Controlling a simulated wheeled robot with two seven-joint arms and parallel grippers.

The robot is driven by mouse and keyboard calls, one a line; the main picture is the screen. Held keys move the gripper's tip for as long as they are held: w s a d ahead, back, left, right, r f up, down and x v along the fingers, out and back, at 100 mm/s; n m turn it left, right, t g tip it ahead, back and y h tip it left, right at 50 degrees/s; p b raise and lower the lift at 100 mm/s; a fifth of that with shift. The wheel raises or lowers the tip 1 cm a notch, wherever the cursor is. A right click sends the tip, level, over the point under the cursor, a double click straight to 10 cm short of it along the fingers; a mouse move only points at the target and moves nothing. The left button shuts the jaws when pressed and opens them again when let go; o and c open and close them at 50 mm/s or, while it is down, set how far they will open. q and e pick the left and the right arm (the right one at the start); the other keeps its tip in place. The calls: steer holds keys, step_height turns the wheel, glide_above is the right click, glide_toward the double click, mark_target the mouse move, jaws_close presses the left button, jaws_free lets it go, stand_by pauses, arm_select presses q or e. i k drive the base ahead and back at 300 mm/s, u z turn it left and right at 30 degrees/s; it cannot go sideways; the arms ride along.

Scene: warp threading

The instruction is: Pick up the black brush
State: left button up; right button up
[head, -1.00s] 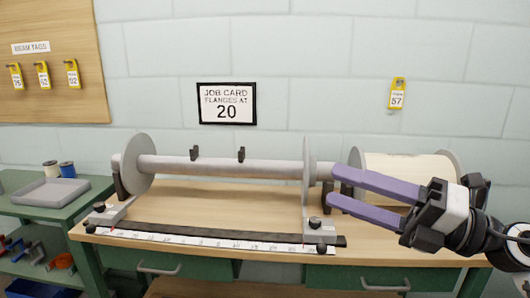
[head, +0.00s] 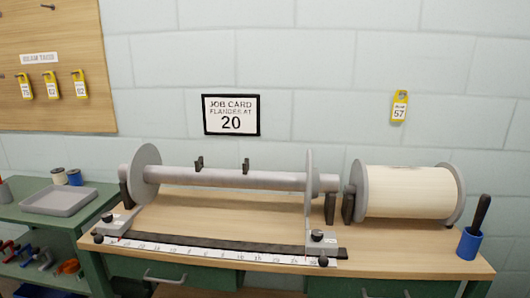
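A black brush (head: 480,212) stands in a blue cup (head: 469,245) at the right end of the wooden bench. Its dark upper part sticks up out of the cup and leans a little to the right; its lower part is hidden inside the cup. Neither of my grippers shows in the head view now.
A large cream-wound beam (head: 410,191) lies close behind and left of the cup. The bare grey beam (head: 230,178) with flanges spans the left of the bench (head: 400,250), above a ruler (head: 200,251). A grey tray (head: 60,199) sits on the left green cart.

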mark_target(484, 203)
steer(key=z, duration=1.3)
